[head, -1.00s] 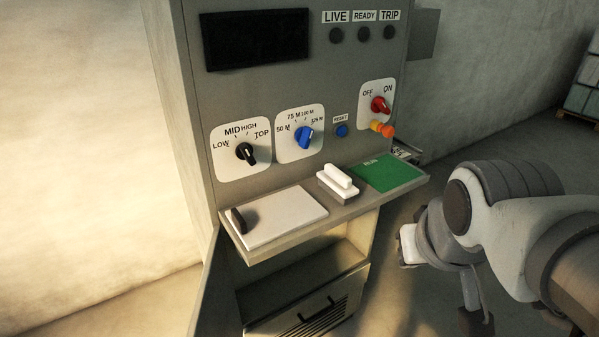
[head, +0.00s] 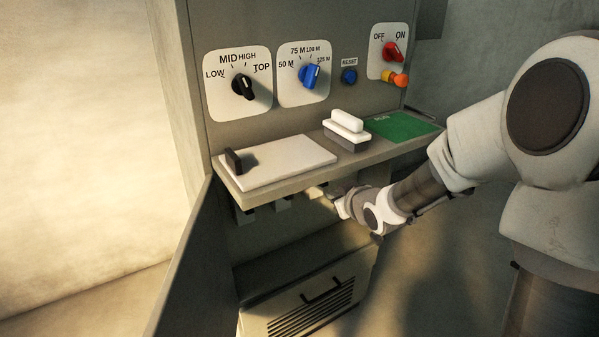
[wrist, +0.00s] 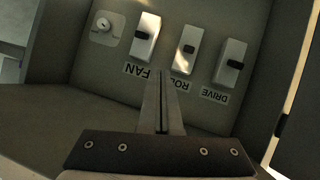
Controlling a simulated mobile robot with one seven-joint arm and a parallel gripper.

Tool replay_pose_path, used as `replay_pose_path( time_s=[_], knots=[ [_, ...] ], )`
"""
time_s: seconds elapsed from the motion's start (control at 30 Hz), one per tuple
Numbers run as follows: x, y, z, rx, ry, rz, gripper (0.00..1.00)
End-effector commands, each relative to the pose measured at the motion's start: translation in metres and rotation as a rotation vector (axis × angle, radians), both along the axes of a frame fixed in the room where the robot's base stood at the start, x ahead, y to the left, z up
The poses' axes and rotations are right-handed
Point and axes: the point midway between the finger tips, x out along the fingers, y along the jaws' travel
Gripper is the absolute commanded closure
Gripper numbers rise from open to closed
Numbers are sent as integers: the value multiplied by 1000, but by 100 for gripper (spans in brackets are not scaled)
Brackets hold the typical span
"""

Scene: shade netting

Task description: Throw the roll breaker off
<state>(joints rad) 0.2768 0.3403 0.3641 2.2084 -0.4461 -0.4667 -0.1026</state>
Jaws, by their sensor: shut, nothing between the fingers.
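In the wrist view the roll breaker (wrist: 186,60) is the middle of three pale switches, with a small dark lever. Its label below reads upside down and is partly covered by my fingers. The fan breaker (wrist: 143,43) is to its left and the drive breaker (wrist: 228,71) to its right. My gripper (wrist: 163,76) is shut and empty, its tips just below the gap between the fan and roll breakers; I cannot tell if they touch anything.
The shelf (head: 300,175) overhangs the breakers and carries a white pad, a white-handled block (head: 347,127) and a green card (head: 400,126). A round lock (wrist: 103,24) sits beside the fan breaker. An open door (head: 185,265) stands at left; a vented drawer (head: 310,305) is below.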

Motion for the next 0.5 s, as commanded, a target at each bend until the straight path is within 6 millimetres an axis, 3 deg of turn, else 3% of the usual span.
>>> replay_pose_path(
  time_s=[0.2, 0.5],
  knots=[
    [27, 34, -32, 180, -126, 110, 100],
    [40, 56, -44, 415, -295, 166, 100]
  ],
)
